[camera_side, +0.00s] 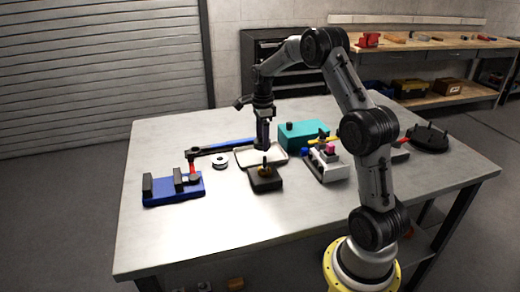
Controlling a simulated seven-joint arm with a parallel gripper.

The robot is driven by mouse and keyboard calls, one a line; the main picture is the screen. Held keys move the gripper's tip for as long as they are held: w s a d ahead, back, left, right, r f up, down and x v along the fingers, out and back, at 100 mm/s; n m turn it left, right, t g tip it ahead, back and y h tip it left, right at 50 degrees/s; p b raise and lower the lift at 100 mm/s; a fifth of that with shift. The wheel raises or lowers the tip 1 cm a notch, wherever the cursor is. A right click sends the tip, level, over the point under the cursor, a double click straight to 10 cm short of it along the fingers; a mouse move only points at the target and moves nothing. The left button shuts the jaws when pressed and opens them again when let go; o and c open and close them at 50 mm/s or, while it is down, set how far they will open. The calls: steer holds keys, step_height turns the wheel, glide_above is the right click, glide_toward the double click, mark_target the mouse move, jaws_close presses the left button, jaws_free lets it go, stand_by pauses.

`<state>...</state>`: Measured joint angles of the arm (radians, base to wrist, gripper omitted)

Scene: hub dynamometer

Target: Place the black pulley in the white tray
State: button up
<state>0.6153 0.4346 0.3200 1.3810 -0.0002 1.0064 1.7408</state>
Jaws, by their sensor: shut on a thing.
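The white tray (242,160) is a shallow, pale tray near the middle of the steel table. My gripper (263,144) points straight down over the tray's right part, with its tips close to the tray. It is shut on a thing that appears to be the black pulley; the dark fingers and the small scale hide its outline. I see no black pulley lying elsewhere on the table. I cannot tell whether the held thing touches the tray.
A black block with a brass-coloured part (265,179) stands just in front of the tray. A white disc (220,162) and a blue fixture (173,188) are to the left. The front table is clear.

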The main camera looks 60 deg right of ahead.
mark_target(260, 157)
steer(key=shift+w+d+f, duration=0.4)
steer(key=shift+w+f, duration=0.15)
steer(key=shift+f, duration=0.2)
steer(key=shift+w+f, duration=0.15)
steer(key=shift+f, duration=1.55)
steer(key=shift+f, duration=0.15)
steer(key=o, duration=1.2)
steer(key=shift+o, duration=0.2)
